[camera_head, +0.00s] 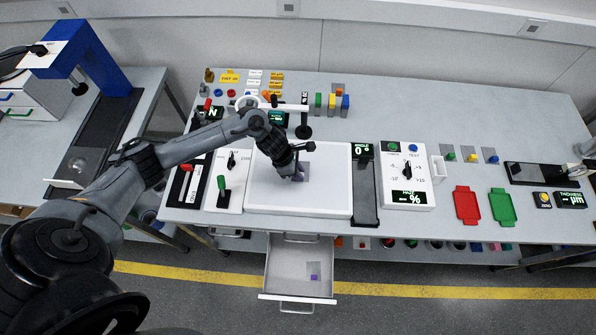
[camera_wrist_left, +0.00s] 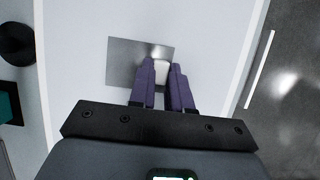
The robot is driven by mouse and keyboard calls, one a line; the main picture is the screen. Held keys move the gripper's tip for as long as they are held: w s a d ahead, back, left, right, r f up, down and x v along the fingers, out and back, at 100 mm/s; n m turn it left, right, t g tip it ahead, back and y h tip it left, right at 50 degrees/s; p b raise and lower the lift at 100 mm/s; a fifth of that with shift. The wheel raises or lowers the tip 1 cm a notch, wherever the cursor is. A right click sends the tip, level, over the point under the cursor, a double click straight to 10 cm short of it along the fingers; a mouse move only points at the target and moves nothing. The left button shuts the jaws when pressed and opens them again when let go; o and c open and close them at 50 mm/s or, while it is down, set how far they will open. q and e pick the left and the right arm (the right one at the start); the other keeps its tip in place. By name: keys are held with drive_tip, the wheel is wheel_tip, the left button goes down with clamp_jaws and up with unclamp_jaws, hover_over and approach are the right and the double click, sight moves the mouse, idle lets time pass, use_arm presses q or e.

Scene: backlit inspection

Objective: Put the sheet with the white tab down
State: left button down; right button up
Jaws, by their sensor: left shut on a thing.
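The thin grey sheet (camera_wrist_left: 125,62) shows in the left wrist view, with a small white tab (camera_wrist_left: 161,72) at its near edge. My left gripper (camera_wrist_left: 162,70) is shut on the tab between its purple fingers. In the head view the gripper (camera_head: 298,177) points down over the white light panel (camera_head: 268,198), and part of the sheet (camera_head: 305,171) shows beside it. The sheet looks flat over the panel; I cannot tell whether it touches it. My right gripper is not in view.
A lever box (camera_head: 223,185) stands left of the panel, a dial box (camera_head: 406,178) to the right. Red (camera_head: 467,206) and green (camera_head: 502,207) trays lie further right.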

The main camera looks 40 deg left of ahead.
use_arm(q)
drive_tip(key=shift+f, duration=0.2)
drive_tip(key=c, duration=1.1)
unclamp_jaws()
drive_tip(key=shift+r, duration=0.1)
drive_tip(key=v, duration=1.1)
drive_tip(key=s+d+n+t, duration=0.2)
drive_tip(key=d+n+t, duration=0.3)
drive_tip(key=d+n, duration=1.2)
drive_tip(key=s+a+n+g+y, duration=0.1)
drive_tip(key=s+n, duration=0.4)
drive_tip(key=n, duration=0.4)
drive_tip(key=s+a+n+g+y, duration=0.1)
drive_tip(key=s+a+n, duration=0.1)
drive_tip(key=s+n, duration=0.4)
drive_tip(key=s+a+n+g+y, duration=0.1)
drive_tip(key=s+n, duration=0.4)
drive_tip(key=n, duration=0.7)
drive_tip(key=shift+s+a+n+g, duration=0.3)
drive_tip(key=shift+a+g, duration=0.3)
